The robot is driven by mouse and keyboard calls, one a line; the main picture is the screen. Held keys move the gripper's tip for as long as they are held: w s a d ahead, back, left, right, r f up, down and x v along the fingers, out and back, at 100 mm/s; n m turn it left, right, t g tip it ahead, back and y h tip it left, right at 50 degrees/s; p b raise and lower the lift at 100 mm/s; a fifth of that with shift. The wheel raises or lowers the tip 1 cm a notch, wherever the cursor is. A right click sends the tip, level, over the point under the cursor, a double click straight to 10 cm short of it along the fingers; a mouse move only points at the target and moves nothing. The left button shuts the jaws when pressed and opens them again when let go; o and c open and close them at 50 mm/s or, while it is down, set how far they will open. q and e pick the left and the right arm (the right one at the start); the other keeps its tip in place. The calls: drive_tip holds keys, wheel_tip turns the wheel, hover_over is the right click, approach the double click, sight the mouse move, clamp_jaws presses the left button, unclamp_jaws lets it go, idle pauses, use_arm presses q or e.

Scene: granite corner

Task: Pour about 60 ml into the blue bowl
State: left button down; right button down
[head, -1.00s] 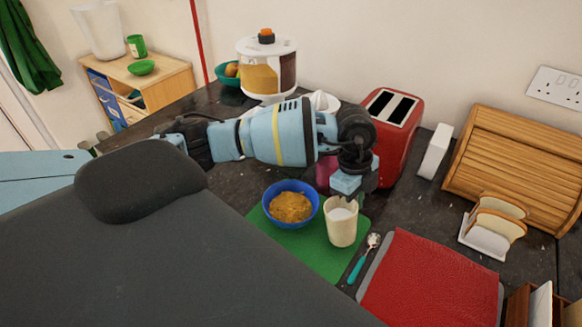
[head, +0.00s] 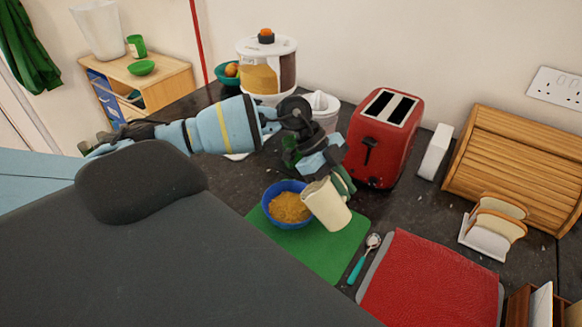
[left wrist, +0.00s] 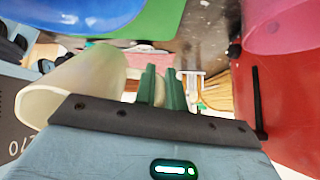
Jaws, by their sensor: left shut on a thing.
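The blue bowl (head: 288,225) stands on the green mat with orange-brown food inside. My left gripper (head: 338,182) is shut on the cream cup (head: 329,206) and holds it tilted at the bowl's right side, its mouth end leaning left towards the bowl. The cup's contents are hidden in the head view, and I see no stream. In the left wrist view the cup (left wrist: 72,88) is beside the green fingers (left wrist: 162,88), with the blue bowl (left wrist: 85,22) beyond it. My right gripper is not in view.
The green mat (head: 318,255) lies under the bowl. A spoon (head: 358,265) and a red board (head: 432,285) lie to the right. A red toaster (head: 385,140) stands close behind my gripper. A bread bin (head: 520,165) and toast rack (head: 485,240) are further right.

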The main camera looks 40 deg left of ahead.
use_arm(q)
drive_tip(key=shift+r+h, duration=0.1)
drive_tip(key=shift+h, duration=0.2)
drive_tip(key=shift+r, duration=0.25)
drive_tip(key=shift+f+h, duration=0.1)
drive_tip(key=shift+h, duration=0.2)
drive_tip(key=shift+r+h, duration=0.25)
drive_tip(key=shift+h, duration=0.05)
drive_tip(key=shift+t+h, duration=0.3)
drive_tip(key=shift+a, duration=0.15)
